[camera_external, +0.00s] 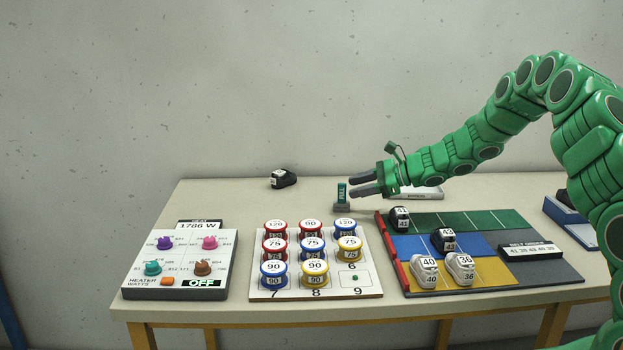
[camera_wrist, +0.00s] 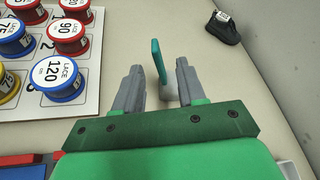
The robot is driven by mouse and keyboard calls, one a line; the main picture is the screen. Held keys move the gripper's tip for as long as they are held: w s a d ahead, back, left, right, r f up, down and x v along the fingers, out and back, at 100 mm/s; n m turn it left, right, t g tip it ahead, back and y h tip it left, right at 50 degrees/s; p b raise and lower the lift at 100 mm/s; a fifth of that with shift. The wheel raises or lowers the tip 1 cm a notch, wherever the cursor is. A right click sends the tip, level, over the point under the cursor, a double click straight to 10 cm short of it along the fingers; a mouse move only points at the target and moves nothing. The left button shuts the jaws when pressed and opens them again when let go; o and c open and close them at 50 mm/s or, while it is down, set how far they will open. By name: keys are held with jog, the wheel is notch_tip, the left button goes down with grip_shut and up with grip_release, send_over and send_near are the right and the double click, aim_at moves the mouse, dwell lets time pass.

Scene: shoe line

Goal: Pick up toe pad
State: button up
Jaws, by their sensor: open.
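A small teal upright piece, which looks like the toe pad (camera_external: 341,194), stands on a small grey base (camera_external: 343,208) near the back of the table. Its lettering is too small to read. In the wrist view the teal piece (camera_wrist: 159,62) shows edge-on between the fingertips. My gripper (camera_external: 356,184) reaches in from the right, its fingers open and level at the pad. In the wrist view my gripper (camera_wrist: 159,73) has one grey finger on each side of the pad, with a gap on both sides.
A black shoe-shaped piece (camera_external: 283,179) lies at the back left. A board of lace spools (camera_external: 371,289) stands in front of the pad. A coloured lane board (camera_external: 487,219) with several shoes lies to the right. A heater panel (camera_external: 150,283) is at left.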

aim_at(342, 195)
jog(key=shift+w+d+f+m, duration=0.1)
jog(key=shift+w+f+m, duration=0.25)
jog(key=shift+f, duration=0.3)
jog(key=shift+w+f, duration=0.15)
jog(key=x, duration=0.6)
jog(key=shift+s, duration=0.35)
jog(key=shift+x, duration=0.9)
jog(key=shift+w, duration=0.1)
grip_shut()
